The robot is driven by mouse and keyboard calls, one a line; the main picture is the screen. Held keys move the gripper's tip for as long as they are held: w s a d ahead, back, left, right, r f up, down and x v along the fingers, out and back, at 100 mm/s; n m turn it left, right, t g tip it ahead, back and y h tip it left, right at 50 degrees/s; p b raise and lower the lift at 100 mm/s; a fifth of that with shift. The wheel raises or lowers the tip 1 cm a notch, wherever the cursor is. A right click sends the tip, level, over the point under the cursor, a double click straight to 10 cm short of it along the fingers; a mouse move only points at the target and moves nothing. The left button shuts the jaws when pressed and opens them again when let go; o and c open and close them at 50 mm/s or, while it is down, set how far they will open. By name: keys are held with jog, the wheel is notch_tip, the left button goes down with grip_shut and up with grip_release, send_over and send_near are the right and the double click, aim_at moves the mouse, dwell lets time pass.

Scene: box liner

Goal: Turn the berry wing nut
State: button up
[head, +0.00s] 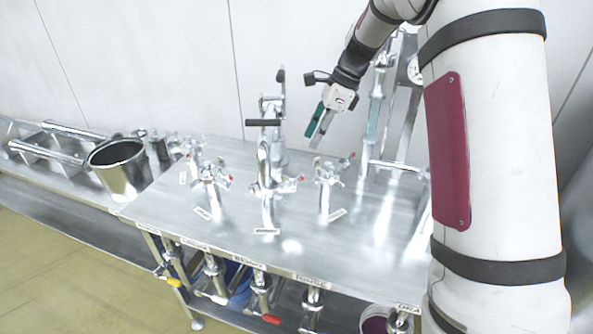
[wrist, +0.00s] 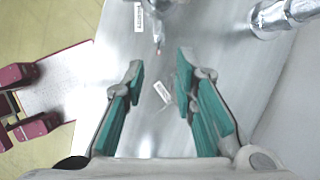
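Several metal taps with wing-shaped handles stand on the steel table, each near a small white label. One is at the left (head: 211,182), one in the middle (head: 267,182) and one at the right (head: 326,182). The label lettering is too small to read surely, so I cannot tell which is the berry wing nut. My gripper (head: 322,128) is open and empty, pointing down above the right part of the table, apart from the taps. In the wrist view its fingers (wrist: 160,72) are spread over bare steel and a label (wrist: 162,93). A tap part (wrist: 158,42) shows beyond them.
A tall metal column (head: 375,115) stands right of my gripper, and a spouted fixture (head: 271,130) left of it. A steel pot (head: 118,168) stands on the left counter. Coloured valves hang below the table's front edge (head: 240,262). The table's front middle is clear.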

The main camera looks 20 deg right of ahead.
aim_at(295, 175)
jog(key=p+x, duration=0.2)
jog(key=x, duration=1)
jog(key=shift+f, duration=0.3)
grip_shut()
